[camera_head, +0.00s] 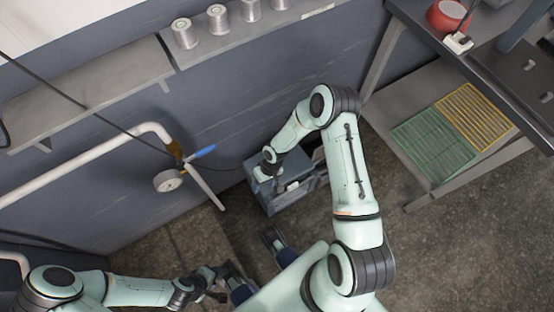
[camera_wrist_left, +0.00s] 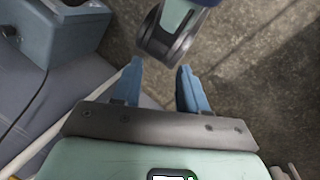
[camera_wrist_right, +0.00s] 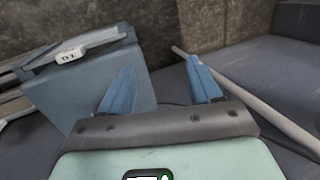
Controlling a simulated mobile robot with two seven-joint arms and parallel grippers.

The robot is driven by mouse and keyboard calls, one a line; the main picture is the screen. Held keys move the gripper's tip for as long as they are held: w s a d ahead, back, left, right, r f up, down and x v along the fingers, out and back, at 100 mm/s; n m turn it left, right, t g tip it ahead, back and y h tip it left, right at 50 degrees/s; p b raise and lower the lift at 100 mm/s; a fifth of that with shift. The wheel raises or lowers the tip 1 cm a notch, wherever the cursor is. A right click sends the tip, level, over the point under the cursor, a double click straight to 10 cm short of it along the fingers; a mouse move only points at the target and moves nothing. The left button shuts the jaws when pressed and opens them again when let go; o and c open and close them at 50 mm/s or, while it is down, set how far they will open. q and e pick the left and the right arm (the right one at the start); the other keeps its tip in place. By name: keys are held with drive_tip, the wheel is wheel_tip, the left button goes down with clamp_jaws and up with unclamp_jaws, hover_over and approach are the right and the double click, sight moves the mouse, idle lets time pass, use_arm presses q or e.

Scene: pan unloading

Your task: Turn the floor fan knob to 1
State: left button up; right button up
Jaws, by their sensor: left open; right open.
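A blue-grey box-shaped unit (camera_head: 292,198), perhaps the floor fan, stands on the floor against the wall in the head view. In the right wrist view it (camera_wrist_right: 95,90) is at the left, with a small white tag or dial with dark marks (camera_wrist_right: 71,55) at its top edge. I cannot tell its setting. My right gripper (camera_wrist_right: 160,80) is open and empty, close beside the unit; its fingertips are hard to make out in the head view. My left gripper (camera_wrist_left: 157,70) is open and empty, low and away from the unit, which shows at the upper left (camera_wrist_left: 60,28).
A wall pipe (camera_head: 90,165) with a gauge (camera_head: 168,181) and blue-handled valve (camera_head: 202,152) is left of the unit. A shelf with metal spools (camera_head: 218,20) is above. A table with a red pot (camera_head: 446,15) and lower-shelf racks (camera_head: 432,146) stands right. Floor is clear at lower right.

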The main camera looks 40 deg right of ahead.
drive_tip(key=w+d+f+h+b, duration=0.1)
drive_tip(key=w+d+h+b, duration=0.35)
drive_tip(key=w+d, duration=0.8)
drive_tip(key=shift+y, duration=0.35)
drive_tip(key=f+b, duration=0.1)
drive_tip(key=f, duration=0.3)
drive_tip(key=s+d+f+b, duration=0.1)
drive_tip(key=f, duration=0.3)
drive_tip(key=f+b, duration=0.1)
drive_tip(key=f, duration=0.4)
drive_tip(key=shift+s+d, duration=0.3)
drive_tip(key=shift+d, duration=0.1)
use_arm(q)
drive_tip(key=w+a+f+t+y, duration=0.1)
drive_tip(key=w+a+f+t, duration=0.1)
drive_tip(key=w+f, duration=0.5)
wheel_tip(320, 180, down, 3)
drive_tip(key=shift+w+a+f+t, duration=0.1)
drive_tip(key=shift+w+a+t, duration=0.25)
drive_tip(key=shift+a, duration=0.25)
use_arm(e)
drive_tip(key=c, duration=1)
